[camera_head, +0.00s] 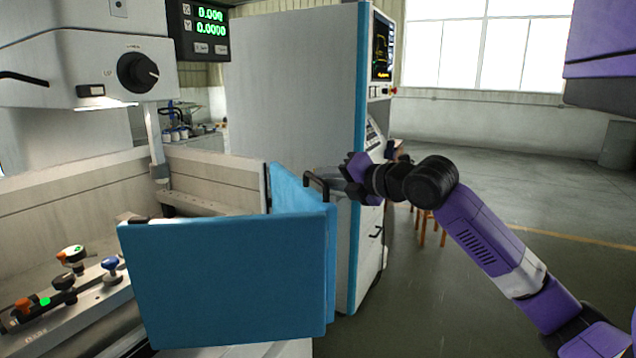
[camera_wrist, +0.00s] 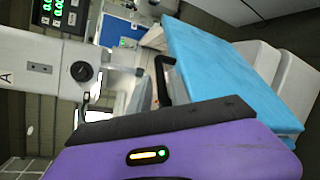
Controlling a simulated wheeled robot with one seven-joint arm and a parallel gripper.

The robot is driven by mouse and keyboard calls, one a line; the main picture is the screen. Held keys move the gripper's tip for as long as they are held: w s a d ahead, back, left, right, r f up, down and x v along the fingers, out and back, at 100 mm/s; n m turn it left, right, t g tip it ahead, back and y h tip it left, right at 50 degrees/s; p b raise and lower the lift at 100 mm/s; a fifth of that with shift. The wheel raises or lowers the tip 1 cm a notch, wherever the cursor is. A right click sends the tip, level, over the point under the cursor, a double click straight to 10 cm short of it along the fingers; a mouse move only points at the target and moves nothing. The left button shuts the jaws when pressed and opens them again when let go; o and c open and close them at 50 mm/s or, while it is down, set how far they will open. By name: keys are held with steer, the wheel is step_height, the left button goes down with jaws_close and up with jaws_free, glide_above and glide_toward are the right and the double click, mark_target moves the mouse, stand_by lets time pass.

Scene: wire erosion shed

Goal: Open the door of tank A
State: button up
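Tank A stands at the left in the head view, with pale inner walls (camera_head: 215,172) and a wide blue front panel (camera_head: 225,285). A second blue panel, the door (camera_head: 300,197), meets it at an angle near its right end. A black bar handle (camera_head: 318,184) stands out near the door's top; it also shows in the wrist view (camera_wrist: 162,82), against the blue panel (camera_wrist: 225,75). My gripper (camera_head: 332,180) is at the handle from the right. Its fingertips are small and partly hidden, so I cannot tell its opening or whether it touches the handle.
A tall white and blue control cabinet (camera_head: 290,90) stands close behind my gripper. The machine head with a black knob (camera_head: 138,72) hangs above the tank. Open floor (camera_head: 480,200) lies to the right, with a stool (camera_head: 428,228) behind my arm.

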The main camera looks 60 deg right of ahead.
steer(key=shift+v, duration=1.6)
